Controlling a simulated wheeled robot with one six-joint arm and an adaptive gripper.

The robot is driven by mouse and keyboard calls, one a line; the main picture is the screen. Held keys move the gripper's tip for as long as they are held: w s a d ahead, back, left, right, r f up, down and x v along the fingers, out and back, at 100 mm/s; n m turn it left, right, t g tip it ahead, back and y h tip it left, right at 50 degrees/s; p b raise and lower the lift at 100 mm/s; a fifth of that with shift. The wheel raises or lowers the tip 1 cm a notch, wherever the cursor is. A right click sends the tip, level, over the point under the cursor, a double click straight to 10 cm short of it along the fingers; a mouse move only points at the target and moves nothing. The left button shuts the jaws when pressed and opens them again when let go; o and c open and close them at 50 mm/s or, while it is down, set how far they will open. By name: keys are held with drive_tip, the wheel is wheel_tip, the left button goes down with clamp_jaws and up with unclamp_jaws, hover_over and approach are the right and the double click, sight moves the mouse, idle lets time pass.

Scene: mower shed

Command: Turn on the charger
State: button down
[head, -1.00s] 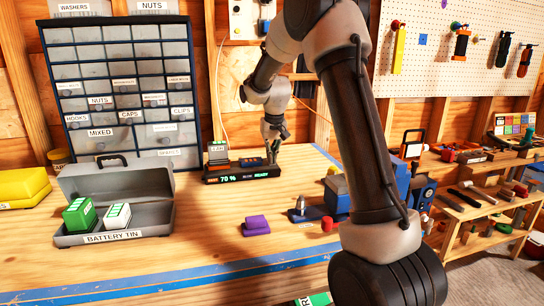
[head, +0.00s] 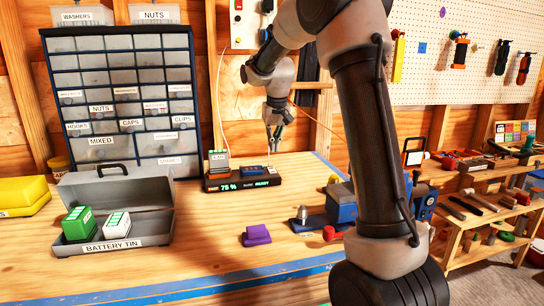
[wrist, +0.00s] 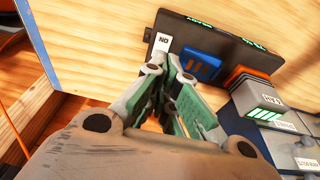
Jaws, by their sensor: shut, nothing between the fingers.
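The charger (head: 243,184) is a low black box on the bench, in front of the drawer cabinet. Its display is lit and shows 75 % and a green READY. A grey battery pack (head: 219,162) stands in its left bay. In the wrist view the charger (wrist: 240,48) appears upside down, with a white ON label (wrist: 162,42) near its corner, a blue and orange bay (wrist: 203,65) and the battery pack (wrist: 254,95). My gripper (head: 274,150) is shut and empty, just above the charger's right end. In the wrist view my gripper (wrist: 172,66) covers the area beside the ON label; no switch is visible.
An open battery tin (head: 140,238) with two batteries stands at left. The drawer cabinet (head: 120,100) stands behind. Bench space between tin and purple block is clear.

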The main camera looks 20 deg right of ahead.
drive_tip(key=v, duration=0.2)
drive_tip(key=s+v, duration=0.1)
drive_tip(key=v, duration=0.2)
drive_tip(key=shift+s+a, duration=0.15)
idle(0.3)
drive_tip(key=s+a+f+n, duration=0.1)
drive_tip(key=s, duration=1.6)
drive_tip(key=s+a+f+n+t, duration=0.1)
drive_tip(key=s+f, duration=0.1)
drive_tip(key=s, duration=1.5)
drive_tip(key=shift+a+t+y, duration=0.15)
drive_tip(key=shift+t+y, duration=0.15)
